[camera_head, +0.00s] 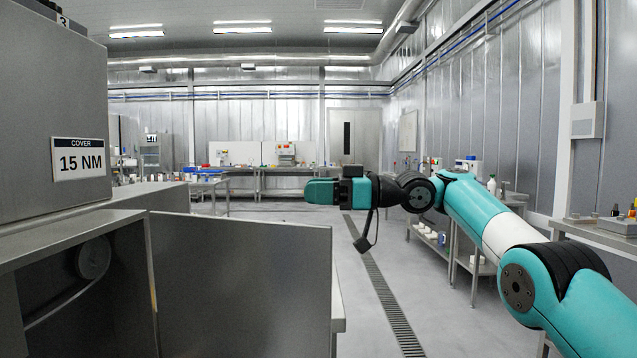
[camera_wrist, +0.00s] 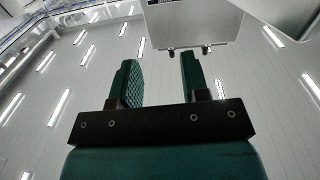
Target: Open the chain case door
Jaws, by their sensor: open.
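The chain case door (camera_head: 240,285) is a flat grey panel in the lower middle of the head view. It stands swung out to the right of the case opening. Inside the opening, a round wheel (camera_head: 92,257) with a chain or belt running off it is exposed. My gripper (camera_head: 310,190) points left, just above the door's top right corner in the picture, and appears apart from it. In the wrist view, the two dark green fingers (camera_wrist: 158,65) are spread with nothing between them.
A grey machine housing (camera_head: 60,110) labelled "COVER 15 NM" (camera_head: 79,159) overhangs the opening at left. A grey box (camera_wrist: 195,25) shows beyond the fingers in the wrist view. Benches line the right wall. The floor around the drain grate (camera_head: 385,285) is clear.

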